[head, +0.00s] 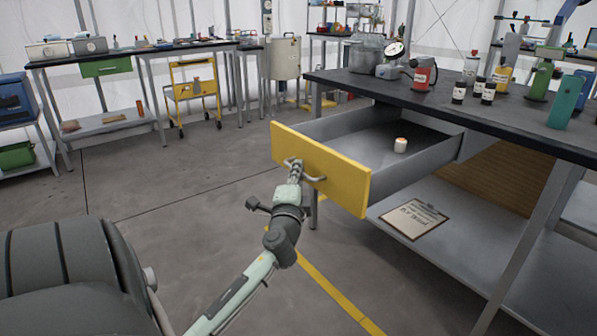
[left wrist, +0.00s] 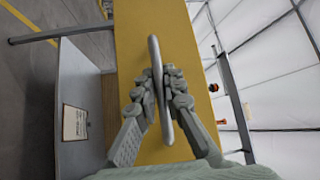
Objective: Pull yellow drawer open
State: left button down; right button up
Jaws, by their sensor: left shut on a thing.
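The yellow drawer (head: 338,180) stands well out from under the dark-topped workbench (head: 455,108), with its grey inside in view. A small white jar with an orange top (head: 400,145) stands in the drawer. My left gripper (head: 294,165) is at the drawer's metal handle (head: 314,178), toward its left end. In the left wrist view the left gripper (left wrist: 160,90) is shut on the handle (left wrist: 161,88), with fingers on both sides of the bar. The yellow front (left wrist: 145,30) fills the middle of that view. My right gripper is not in view.
A clipboard (head: 414,218) lies on the bench's lower shelf. Bottles, a red can (head: 423,75) and a gauge stand on the benchtop. A yellow cart (head: 193,92) and another bench (head: 140,52) stand at the back. The floor left of the drawer is clear.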

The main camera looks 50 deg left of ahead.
pick_arm(q)
jog(key=c, duration=1.6)
grip_release()
jog(key=v, duration=1.2)
